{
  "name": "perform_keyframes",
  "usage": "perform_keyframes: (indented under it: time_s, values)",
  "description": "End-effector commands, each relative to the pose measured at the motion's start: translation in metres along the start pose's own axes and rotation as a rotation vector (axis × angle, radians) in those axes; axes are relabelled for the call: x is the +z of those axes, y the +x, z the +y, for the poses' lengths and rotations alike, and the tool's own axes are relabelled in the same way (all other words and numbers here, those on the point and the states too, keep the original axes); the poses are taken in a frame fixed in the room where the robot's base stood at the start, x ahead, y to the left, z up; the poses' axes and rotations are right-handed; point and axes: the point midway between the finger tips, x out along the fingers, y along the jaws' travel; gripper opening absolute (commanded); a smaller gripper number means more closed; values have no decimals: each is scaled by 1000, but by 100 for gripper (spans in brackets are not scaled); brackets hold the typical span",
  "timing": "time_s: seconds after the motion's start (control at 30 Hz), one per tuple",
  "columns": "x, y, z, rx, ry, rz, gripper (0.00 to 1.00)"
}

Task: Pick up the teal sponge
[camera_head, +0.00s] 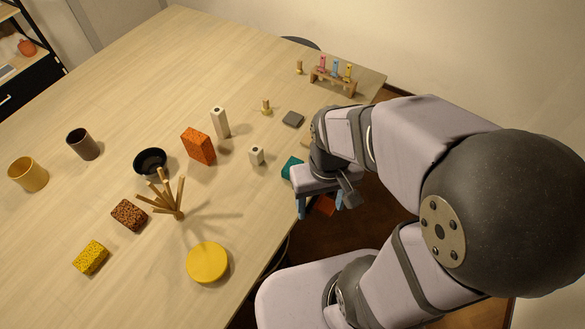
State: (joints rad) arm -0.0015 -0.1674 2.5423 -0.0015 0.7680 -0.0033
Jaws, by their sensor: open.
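The teal sponge (291,167) lies on the table near its right edge. Part of it is hidden behind my arm's end. My gripper (319,206) is open, with its blue fingertips pointing down, just below and to the right of the sponge in the picture. Nothing shows between the fingers, and the gripper appears apart from the sponge.
An orange sponge (198,146), a wooden peg stand (168,200) and a yellow disc (207,262) are farther left. The table's upper left (150,70) is clear.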

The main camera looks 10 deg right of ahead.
Motion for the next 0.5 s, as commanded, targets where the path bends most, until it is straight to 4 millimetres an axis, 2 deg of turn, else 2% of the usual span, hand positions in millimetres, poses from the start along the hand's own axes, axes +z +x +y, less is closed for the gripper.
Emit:
perform_keyframes:
  time_s: [0.17,0.27,0.5]
  values:
    - [-2,-39,0,0,0,12,61]
    - [-7,-22,2,43,-138,2,61]
    - [-38,5,9,219,-614,-10,61]
